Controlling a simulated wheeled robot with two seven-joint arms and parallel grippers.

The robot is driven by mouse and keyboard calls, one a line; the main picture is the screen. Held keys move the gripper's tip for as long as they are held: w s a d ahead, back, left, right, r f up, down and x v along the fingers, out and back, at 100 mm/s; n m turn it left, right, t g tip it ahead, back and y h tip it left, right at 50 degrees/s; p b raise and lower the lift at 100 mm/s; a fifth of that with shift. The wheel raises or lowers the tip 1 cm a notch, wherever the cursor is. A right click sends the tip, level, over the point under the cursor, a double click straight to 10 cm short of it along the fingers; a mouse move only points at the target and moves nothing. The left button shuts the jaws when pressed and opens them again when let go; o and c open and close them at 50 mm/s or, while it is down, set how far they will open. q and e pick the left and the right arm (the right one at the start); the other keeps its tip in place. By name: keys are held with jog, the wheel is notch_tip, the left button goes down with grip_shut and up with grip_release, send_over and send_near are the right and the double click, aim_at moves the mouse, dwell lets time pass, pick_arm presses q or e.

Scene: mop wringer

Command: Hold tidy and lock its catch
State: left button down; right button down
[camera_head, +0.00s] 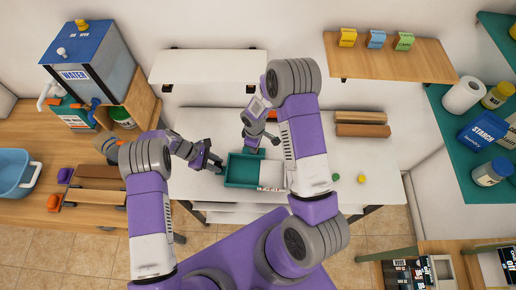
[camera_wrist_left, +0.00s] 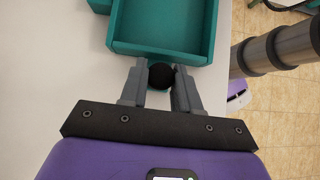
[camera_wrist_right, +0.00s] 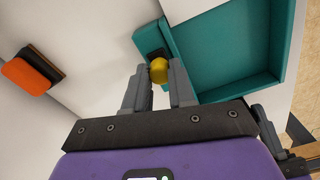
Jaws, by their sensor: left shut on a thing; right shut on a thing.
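The teal tidy (camera_head: 238,183) is an open tray on the white table, with a pale section at its right side in the head view. My left gripper (camera_head: 216,166) is at its left side. In the left wrist view its fingers (camera_wrist_left: 160,88) are shut on a round black knob (camera_wrist_left: 161,76) at the tidy's wall (camera_wrist_left: 158,50). My right gripper (camera_head: 252,147) is at the tidy's far side. In the right wrist view its fingers (camera_wrist_right: 160,84) are shut on a yellow knob (camera_wrist_right: 159,70) beside a dark fitting on the tidy's wall (camera_wrist_right: 185,60). The catch's exact position is unclear.
An orange and dark block (camera_wrist_right: 32,72) lies on the table beyond the right gripper. Brown bars (camera_head: 361,124) lie at the table's back right. Small yellow and green items (camera_head: 361,177) sit right of my right arm. A white shelf (camera_head: 208,66) hangs above the table.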

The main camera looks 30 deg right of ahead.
jog(key=shift+w+a, duration=0.35)
jog(key=shift+a, duration=0.2)
jog(key=c, duration=0.9)
grip_release()
jog(key=shift+o, duration=0.2)
jog(key=shift+d, duration=0.1)
notch_tip(320, 180, up, 12)
